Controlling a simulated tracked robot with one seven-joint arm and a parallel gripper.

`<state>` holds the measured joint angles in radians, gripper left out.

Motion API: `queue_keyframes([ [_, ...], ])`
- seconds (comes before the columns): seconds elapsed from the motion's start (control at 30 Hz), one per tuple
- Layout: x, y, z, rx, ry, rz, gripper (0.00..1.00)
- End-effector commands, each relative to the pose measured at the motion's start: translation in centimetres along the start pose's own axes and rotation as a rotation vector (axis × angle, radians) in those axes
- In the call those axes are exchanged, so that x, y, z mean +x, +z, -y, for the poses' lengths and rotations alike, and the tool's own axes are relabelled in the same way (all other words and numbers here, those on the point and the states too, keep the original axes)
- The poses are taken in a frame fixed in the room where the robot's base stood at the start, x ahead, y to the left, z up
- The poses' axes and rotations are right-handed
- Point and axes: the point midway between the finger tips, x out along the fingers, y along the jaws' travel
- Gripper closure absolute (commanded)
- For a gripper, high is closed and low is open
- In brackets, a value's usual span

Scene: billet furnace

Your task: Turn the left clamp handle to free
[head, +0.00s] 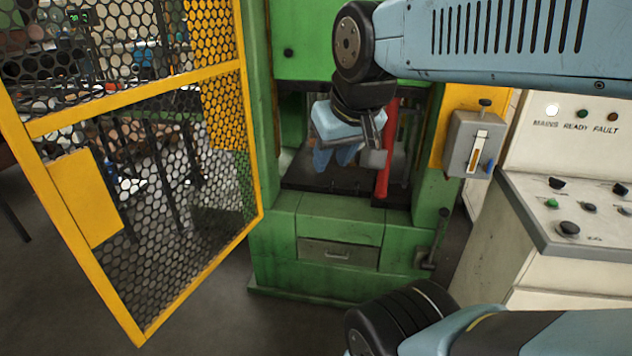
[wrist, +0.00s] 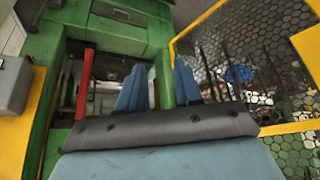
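My gripper (head: 333,162) is inside the opening of the green press, over its dark bed (head: 312,182). In the wrist view, the two blue fingers (wrist: 158,78) stand apart with nothing visible between them, so it is open. No clamp handle can be made out clearly in either view; the left one may be hidden behind my gripper and wrist. An upright red bar (head: 387,150) stands at the right side of the opening, apart from the fingers. It also shows at the left in the wrist view (wrist: 84,85).
A yellow-framed mesh guard door (head: 150,215) stands open at the left. A grey switch box (head: 474,145) is on the yellow post at the right, beside a control console (head: 570,215). A dark lever (head: 437,240) is low on the press's right. Floor in front is clear.

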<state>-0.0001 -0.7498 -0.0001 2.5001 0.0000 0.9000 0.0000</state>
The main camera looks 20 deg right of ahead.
Motion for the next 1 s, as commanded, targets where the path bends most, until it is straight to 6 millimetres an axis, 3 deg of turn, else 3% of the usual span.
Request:
queue_keyframes([
  [0.23, 0.0, -0.1, 0.0, 0.001, 0.0, 0.0, 0.66],
  [0.37, 0.5, -1.1, -0.1, 0.029, 0.009, -0.009, 0.66],
  [0.47, 1.5, -3.0, -0.9, 0.087, 0.024, -0.025, 0.66],
  [0.67, 5.1, -8.5, -1.6, 0.255, 0.05, -0.088, 0.66],
  [1.0, 13.1, -17.3, -2.9, 0.554, 0.027, -0.205, 0.66],
])
